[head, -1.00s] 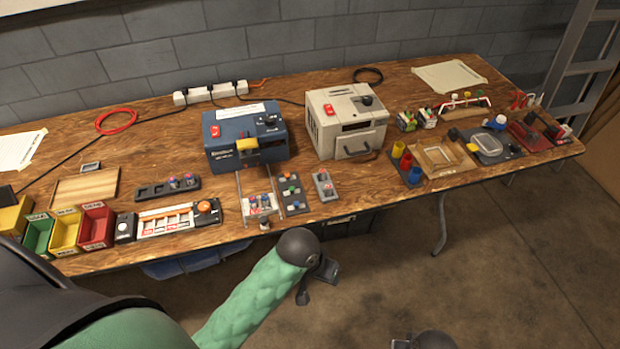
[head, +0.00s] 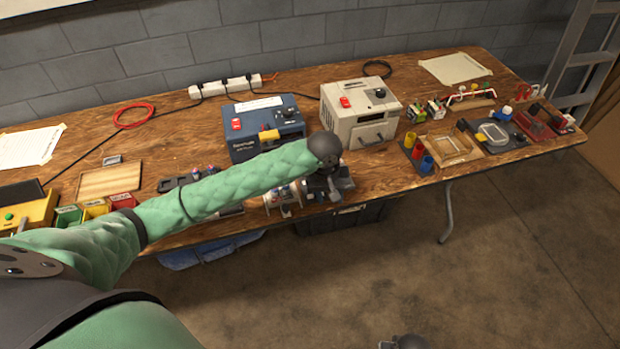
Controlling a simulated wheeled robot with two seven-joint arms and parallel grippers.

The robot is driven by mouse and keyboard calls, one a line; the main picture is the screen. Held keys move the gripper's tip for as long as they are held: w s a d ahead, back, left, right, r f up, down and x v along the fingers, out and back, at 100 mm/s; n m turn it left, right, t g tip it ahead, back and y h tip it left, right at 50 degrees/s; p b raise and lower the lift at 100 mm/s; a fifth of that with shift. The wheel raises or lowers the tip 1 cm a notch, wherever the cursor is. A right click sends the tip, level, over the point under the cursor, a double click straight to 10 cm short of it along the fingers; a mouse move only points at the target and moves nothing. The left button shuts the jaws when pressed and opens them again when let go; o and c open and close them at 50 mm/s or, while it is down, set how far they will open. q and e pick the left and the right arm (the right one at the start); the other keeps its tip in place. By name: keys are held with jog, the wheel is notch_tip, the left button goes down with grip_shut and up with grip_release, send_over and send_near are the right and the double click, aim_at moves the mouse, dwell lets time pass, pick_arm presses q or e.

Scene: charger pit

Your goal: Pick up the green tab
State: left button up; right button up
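I cannot make out the green tab now; the dark tray of small coloured pieces near the table's front edge is hidden behind my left forearm and gripper. My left gripper (head: 327,188) is over the front edge of the table, below the beige box, around where that tray lies. Its fingers are dark and blurred into the things behind, so I cannot tell whether they are open or hold anything. My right gripper (head: 402,342) barely shows at the bottom edge, over the floor, far from the table; its fingers are not clear.
A blue box (head: 250,150) and a beige box (head: 362,115) stand behind my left gripper. A small white fixture (head: 281,197) is just left of it. Colored bins (head: 95,209) are at the left front. Bare wood lies right of the gripper, before the colored cups (head: 425,164).

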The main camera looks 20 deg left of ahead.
pick_arm(q)
jog(key=w+a+r+n, duration=0.1)
jog(key=w+a, duration=0.1)
jog(key=w+a+r+n+y, duration=0.1)
jog(key=w+a+r, duration=0.1)
jog(key=a, duration=0.1)
jog(key=w+a+r+n, duration=0.1)
jog(key=w+a+r, duration=0.1)
jog(key=w, duration=0.1)
jog(key=shift+a+r+p, duration=0.1)
jog(key=shift+a+p, duration=0.3)
jog(key=shift+n, duration=0.3)
notch_tip(320, 180, down, 2)
jog(key=shift+a+f+p, duration=0.1)
jog(key=shift+f+p, duration=0.05)
jog(key=shift+p, duration=0.2)
jog(key=f, duration=0.1)
jog(key=f+p, duration=0.1)
jog(key=f, duration=0.1)
jog(key=f+p, duration=0.1)
jog(key=shift+w+a+f, duration=0.1)
jog(key=shift+w+f, duration=0.05)
jog(key=shift+w, duration=0.1)
jog(key=shift+f, duration=0.5)
grip_shut()
pick_arm(e)
notch_tip(320, 180, down, 13)
jog(key=s+d, duration=0.2)
jog(key=s, duration=0.1)
